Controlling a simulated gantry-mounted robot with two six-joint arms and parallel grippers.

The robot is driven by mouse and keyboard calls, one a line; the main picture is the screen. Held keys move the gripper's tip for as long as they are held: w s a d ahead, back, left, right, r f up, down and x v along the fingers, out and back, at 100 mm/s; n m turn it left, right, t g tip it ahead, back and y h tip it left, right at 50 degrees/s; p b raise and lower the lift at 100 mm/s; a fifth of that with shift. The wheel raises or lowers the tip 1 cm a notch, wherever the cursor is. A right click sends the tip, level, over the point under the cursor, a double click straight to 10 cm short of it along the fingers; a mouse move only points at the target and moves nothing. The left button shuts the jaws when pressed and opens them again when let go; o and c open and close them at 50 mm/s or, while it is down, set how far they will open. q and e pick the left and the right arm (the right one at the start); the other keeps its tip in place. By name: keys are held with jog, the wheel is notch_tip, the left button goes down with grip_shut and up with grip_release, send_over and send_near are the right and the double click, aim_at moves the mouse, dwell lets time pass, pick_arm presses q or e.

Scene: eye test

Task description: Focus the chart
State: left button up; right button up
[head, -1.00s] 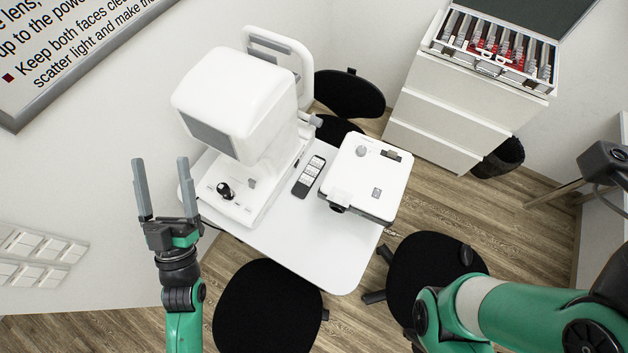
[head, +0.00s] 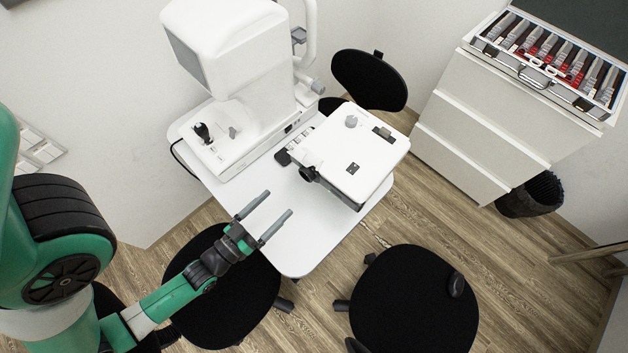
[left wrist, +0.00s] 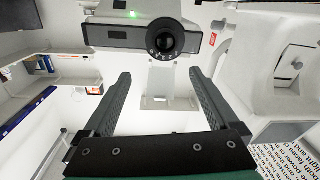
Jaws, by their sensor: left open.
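The white chart projector (head: 352,158) stands on the white table (head: 293,250), with its dark lens (head: 308,174) facing lower left. In the left wrist view the projector (left wrist: 120,22) is at the top with a small green light lit. Its black ringed lens (left wrist: 165,42) lies beyond and between the fingertips. My left gripper (head: 278,202) is open and empty, to the lower left of the lens and apart from it. Both fingers also show in the left wrist view (left wrist: 160,73). My right gripper is out of view. I see no projected chart.
A large white eye instrument (head: 238,60) stands on the table's left part. A dark remote (head: 284,157) lies between it and the projector, partly hidden. Black stools (head: 415,300) stand around the table. A drawer cabinet (head: 490,125) bears an open lens case (head: 545,62).

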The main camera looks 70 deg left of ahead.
aim_at(304, 176)
pick_arm(q)
jog(key=x, duration=0.3)
jog(key=f+x, duration=0.1)
jog(key=x, duration=0.3)
jog(key=a+b+x, duration=0.1)
jog(key=x, duration=0.3)
jog(key=shift+s+f, duration=0.1)
jog(key=shift+f, duration=0.3)
